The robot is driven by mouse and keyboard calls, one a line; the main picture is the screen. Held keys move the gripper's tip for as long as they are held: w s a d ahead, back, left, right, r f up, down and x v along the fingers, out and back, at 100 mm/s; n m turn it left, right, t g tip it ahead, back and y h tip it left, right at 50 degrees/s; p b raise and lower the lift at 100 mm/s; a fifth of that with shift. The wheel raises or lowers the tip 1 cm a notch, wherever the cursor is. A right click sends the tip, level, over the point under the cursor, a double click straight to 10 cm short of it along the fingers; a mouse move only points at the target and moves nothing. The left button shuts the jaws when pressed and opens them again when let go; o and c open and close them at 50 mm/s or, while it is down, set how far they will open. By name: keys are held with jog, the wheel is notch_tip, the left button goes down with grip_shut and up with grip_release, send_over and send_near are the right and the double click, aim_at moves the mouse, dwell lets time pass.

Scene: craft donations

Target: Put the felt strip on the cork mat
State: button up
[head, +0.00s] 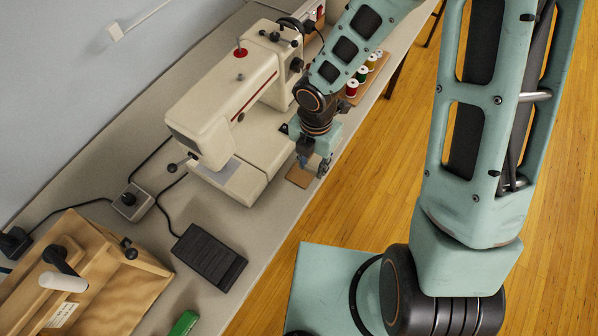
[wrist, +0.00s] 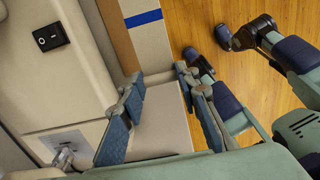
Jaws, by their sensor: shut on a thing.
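My gripper (head: 315,163) is low over the front edge of the table, beside the sewing machine. In the wrist view its two fingers (wrist: 160,85) stand apart with a pale surface (wrist: 160,118) between them. I take this to be the felt strip, held in the jaws, but its outline is hard to tell from the table. The brown cork mat (head: 299,177) lies on the table at the gripper, partly hidden by it. I cannot tell whether the strip touches the mat. A blue band (wrist: 143,19) shows beyond the fingertips.
The cream sewing machine (head: 225,105) stands close on the left. Thread spools (head: 362,75) stand on a board farther back. A black foot pedal (head: 209,257) and a green thing (head: 184,323) lie nearer. The table ends just right of the gripper, above a wooden floor (head: 365,170).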

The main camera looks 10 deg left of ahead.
send_over(299, 178)
notch_tip(299, 178, down, 4)
jog(key=shift+d+f, duration=0.1)
jog(key=shift+f, duration=0.1)
notch_tip(299, 178, down, 4)
jog(key=shift+r+b, duration=0.2)
jog(key=shift+b, duration=0.4)
jog(key=shift+r, duration=0.1)
jog(key=o, duration=0.4)
jog(key=shift+f, duration=0.2)
jog(key=shift+c, duration=0.2)
jog(key=o, duration=0.4)
jog(key=shift+o, duration=0.2)
jog(key=shift+r, duration=0.1)
notch_tip(299, 178, up, 12)
jog(key=p, duration=0.2)
jog(key=shift+p, duration=0.3)
